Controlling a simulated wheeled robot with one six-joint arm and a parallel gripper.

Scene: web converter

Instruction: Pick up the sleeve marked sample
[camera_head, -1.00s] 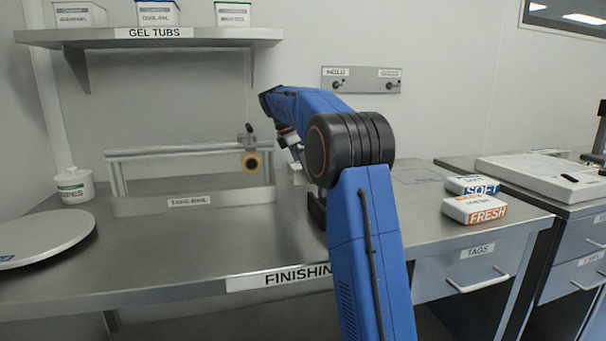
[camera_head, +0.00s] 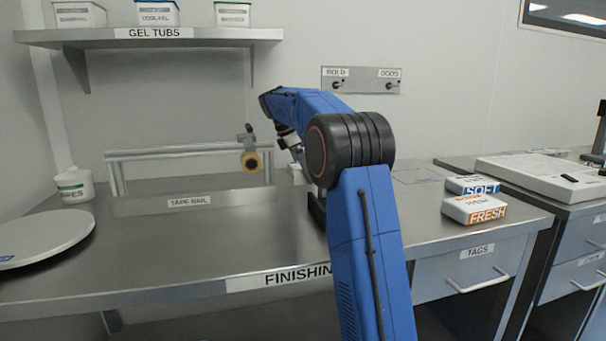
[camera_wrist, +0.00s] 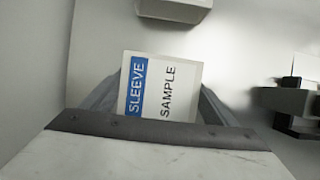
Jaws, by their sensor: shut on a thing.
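The sleeve marked SAMPLE (camera_wrist: 172,88) shows in the wrist view as a white block with a blue SLEEVE band. It sits between the two grey fingers of my gripper (camera_wrist: 158,98), which is shut on it. In the head view my arm hides most of the gripper and sleeve; a small pale part shows left of my arm's black joint, above the finishing bench (camera_head: 150,245). I cannot tell from these views whether the sleeve touches a surface below.
A tape rail (camera_head: 190,202) with a tape roll (camera_head: 252,161) stands left of my arm. White packs marked SOFT (camera_head: 474,186) and FRESH (camera_head: 473,209) lie to the right. A round plate (camera_head: 45,238) is at far left. The bench's front middle is clear.

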